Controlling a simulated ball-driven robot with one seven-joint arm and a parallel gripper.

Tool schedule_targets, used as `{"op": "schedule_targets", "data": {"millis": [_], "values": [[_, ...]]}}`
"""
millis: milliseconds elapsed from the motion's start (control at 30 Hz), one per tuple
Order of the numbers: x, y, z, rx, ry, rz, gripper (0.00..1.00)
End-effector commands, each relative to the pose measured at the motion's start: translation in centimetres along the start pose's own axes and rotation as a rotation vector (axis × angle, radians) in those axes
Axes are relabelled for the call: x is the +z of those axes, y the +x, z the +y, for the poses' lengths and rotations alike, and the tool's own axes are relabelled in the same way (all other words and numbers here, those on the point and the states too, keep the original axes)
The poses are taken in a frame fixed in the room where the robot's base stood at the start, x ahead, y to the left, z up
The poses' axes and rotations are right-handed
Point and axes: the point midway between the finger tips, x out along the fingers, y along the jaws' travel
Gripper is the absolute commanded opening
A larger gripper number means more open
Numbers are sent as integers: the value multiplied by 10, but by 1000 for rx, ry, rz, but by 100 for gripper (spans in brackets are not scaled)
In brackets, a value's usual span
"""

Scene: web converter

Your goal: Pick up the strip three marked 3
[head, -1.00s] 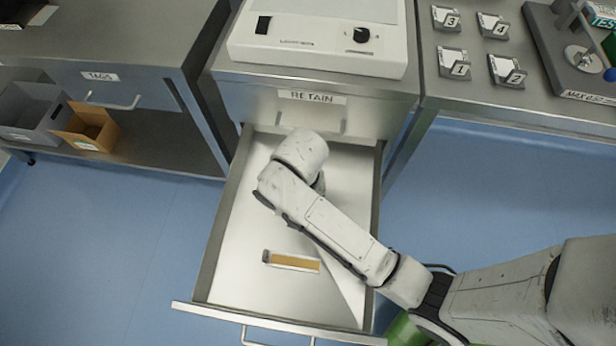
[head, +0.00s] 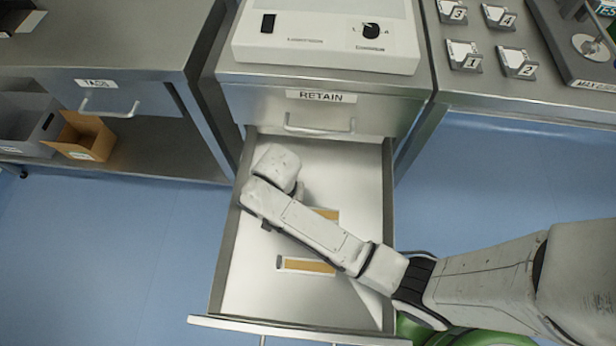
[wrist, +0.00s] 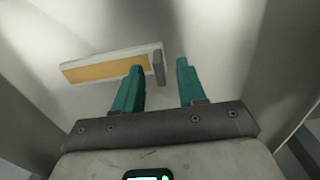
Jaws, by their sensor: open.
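Two flat strips with orange panels and pale borders lie in the open drawer. The front strip (head: 306,266) is in plain view; the back strip (head: 326,214) is partly hidden by my arm. No number is readable on either. The wrist view shows one strip (wrist: 105,66) with a grey block at its right end; I cannot tell which strip it is. My gripper (wrist: 160,66) is open, with teal fingers. The left fingertip overlaps the strip's right part in that view, and the grey block shows between the fingertips. In the head view my arm hides the gripper.
The drawer (head: 240,290) has raised side walls and stands under a RETAIN front (head: 320,110). Holders marked 3 (head: 452,12), 4 (head: 498,17), 1 (head: 463,56) and 2 (head: 517,63) sit on the right counter. A cardboard bin (head: 82,138) is on the left shelf.

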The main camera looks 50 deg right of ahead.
Motion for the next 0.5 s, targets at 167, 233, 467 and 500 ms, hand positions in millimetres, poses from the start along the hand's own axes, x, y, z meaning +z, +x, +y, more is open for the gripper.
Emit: {"op": "schedule_targets", "data": {"millis": [167, 233, 467, 500], "values": [[0, 15, 0, 0, 0, 0, 40], [0, 16, 0, 0, 0, 0, 40], [0, 16, 0, 0, 0, 0, 34], [0, 15, 0, 0, 0, 0, 30]]}}
